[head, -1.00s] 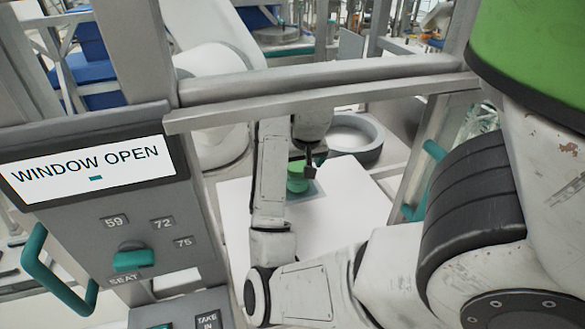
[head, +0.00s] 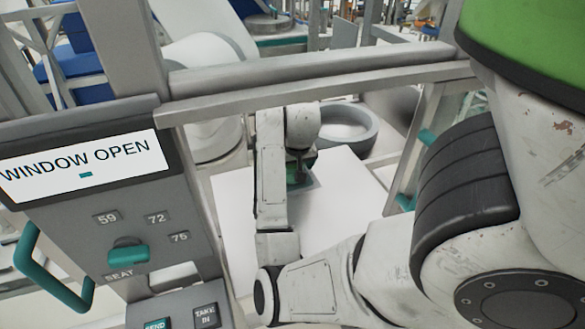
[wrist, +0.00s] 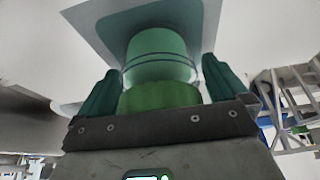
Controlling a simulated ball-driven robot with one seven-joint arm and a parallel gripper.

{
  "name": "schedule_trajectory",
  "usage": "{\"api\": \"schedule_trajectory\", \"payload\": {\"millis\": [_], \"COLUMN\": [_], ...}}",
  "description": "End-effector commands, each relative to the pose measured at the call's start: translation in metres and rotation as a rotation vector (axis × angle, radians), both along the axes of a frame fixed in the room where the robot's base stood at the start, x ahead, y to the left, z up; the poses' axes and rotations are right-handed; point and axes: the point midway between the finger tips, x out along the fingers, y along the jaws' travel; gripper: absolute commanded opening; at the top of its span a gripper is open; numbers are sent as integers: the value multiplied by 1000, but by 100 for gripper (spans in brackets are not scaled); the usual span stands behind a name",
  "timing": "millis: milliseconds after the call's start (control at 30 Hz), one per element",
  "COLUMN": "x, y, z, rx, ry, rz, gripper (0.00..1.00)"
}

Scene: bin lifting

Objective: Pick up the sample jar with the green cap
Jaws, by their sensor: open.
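The sample jar with its green cap (wrist: 158,97) stands on a grey-teal square pad (wrist: 195,22) in the wrist view. The jar's pale green body (wrist: 156,55) shows beyond the cap. My gripper (wrist: 160,72) is open, with one teal finger on each side of the jar near the cap. The cap lies close to the gripper's palm; whether it touches the fingers is hard to tell. In the head view my gripper (head: 299,168) is over the pad, and my arm hides most of the jar, leaving a bit of green in sight.
The pad lies on a white tabletop (head: 335,215). A grey ring-shaped part (head: 350,128) stands behind it. A grey frame bar (head: 320,85) crosses above my forearm. A control panel reading "WINDOW OPEN" (head: 85,165), with a teal handle (head: 48,270), stands at left.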

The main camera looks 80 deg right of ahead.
Motion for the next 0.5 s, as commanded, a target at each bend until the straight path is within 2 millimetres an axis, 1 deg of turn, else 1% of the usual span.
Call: {"api": "schedule_trajectory", "payload": {"millis": [67, 500], "x": [0, 0], "y": [0, 0], "z": [0, 1], "rx": [0, -1], "ry": [0, 0], "rz": [0, 0], "gripper": [98, 56]}}
